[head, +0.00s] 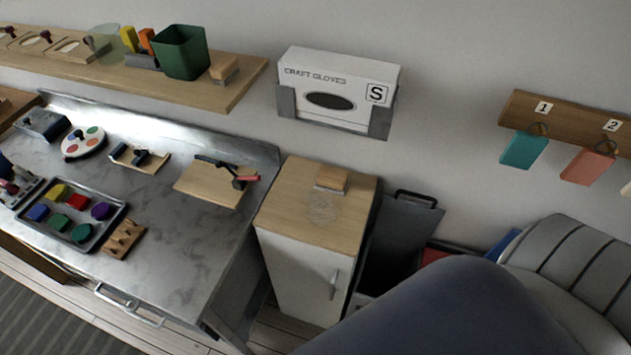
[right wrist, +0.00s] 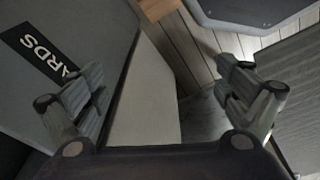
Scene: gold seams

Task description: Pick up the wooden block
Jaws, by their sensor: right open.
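A similar wooden piece with a grey base (head: 224,68) sits at the right end of the wall shelf; I cannot tell whether either is a plain block or a brush. My right gripper (right wrist: 165,88) is open with nothing between its fingers in the right wrist view. The block does not show there, and the head view does not show this gripper. My left gripper is in neither view.
A glove box (head: 338,90) hangs on the wall above the cabinet. A dark bin (head: 402,235) stands right of the cabinet. A marble-look worktop (head: 180,215) with trays and boards is at left. The right wrist view shows a grey panel (right wrist: 85,30) with lettering.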

